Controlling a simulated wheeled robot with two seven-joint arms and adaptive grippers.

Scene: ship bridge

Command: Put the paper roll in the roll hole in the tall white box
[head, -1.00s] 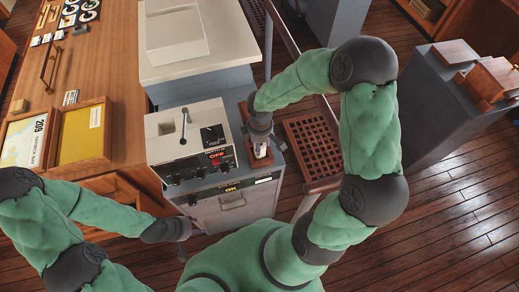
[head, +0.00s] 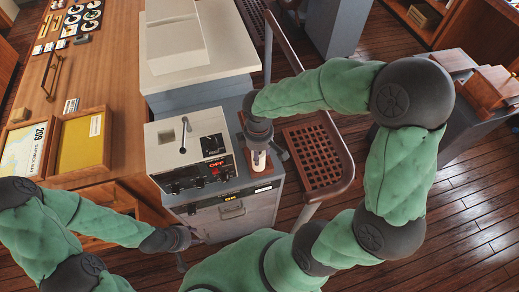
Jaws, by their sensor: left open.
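The white paper roll (head: 259,161) stands upright on a small red-brown wooden tray (head: 268,172) to the right of the white box. My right gripper (head: 258,146) points down directly over the roll, with its fingers at the roll's upper part. Whether they close on it is hidden. The white box (head: 160,158) has a dark lever, a black panel with a red OFF and a square hole (head: 167,137) in its top, left of the lever. My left gripper (head: 182,258) is open and empty, low in front of the grey cabinet.
The grey cabinet (head: 235,222) bears the box and the tray. A larger white-topped console (head: 200,66) stands behind. A handrail and wooden grating (head: 312,155) lie to the right. A wooden chart desk (head: 105,60) with framed papers is at left.

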